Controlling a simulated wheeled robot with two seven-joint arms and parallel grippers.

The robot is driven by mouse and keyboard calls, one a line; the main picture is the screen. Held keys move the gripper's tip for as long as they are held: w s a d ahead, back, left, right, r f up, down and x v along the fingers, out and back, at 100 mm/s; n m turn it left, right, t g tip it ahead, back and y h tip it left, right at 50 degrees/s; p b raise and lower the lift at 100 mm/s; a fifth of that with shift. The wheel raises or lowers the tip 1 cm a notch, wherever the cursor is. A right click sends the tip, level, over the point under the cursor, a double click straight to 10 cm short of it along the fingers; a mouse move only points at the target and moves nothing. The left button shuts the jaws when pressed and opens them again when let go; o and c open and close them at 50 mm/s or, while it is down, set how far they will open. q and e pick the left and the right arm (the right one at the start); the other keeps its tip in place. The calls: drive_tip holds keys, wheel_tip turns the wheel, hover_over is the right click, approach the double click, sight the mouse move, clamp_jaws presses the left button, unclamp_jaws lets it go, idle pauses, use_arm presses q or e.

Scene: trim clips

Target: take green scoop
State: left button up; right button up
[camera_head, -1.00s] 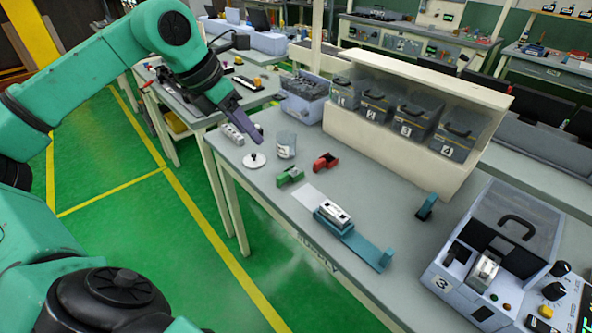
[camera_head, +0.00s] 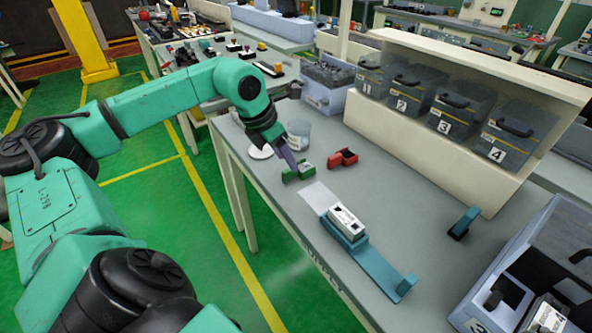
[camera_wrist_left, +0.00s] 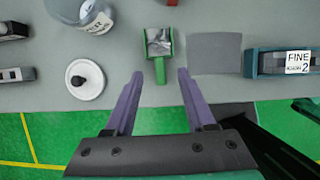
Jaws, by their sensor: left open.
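The green scoop (camera_head: 298,171) lies on the grey workbench near its front edge. In the left wrist view the green scoop (camera_wrist_left: 158,45) has its handle pointing toward my gripper, and its tray looks greyish inside. My left gripper (camera_head: 293,168) is open, its purple fingers close to the scoop in the head view. In the left wrist view the left gripper (camera_wrist_left: 155,75) has its fingers spread either side of the handle's line, with nothing between the tips but the handle's end. My right gripper is not in view.
A red scoop (camera_head: 343,157) lies behind the green one. A clear cup (camera_head: 298,133) and a white round lid (camera_wrist_left: 85,80) are to the left. A white sheet (camera_head: 321,197) and a teal stand (camera_head: 378,268) holding a white box lie to the right.

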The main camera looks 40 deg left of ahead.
sight(289, 169)
use_arm(q)
drive_tip(key=x, duration=0.2)
drive_tip(key=p+x, duration=0.1)
drive_tip(key=x, duration=0.1)
drive_tip(key=shift+s+f, duration=0.2)
drive_tip(key=shift+f, duration=0.2)
clamp_jaws()
drive_tip(key=shift+r, duration=0.1)
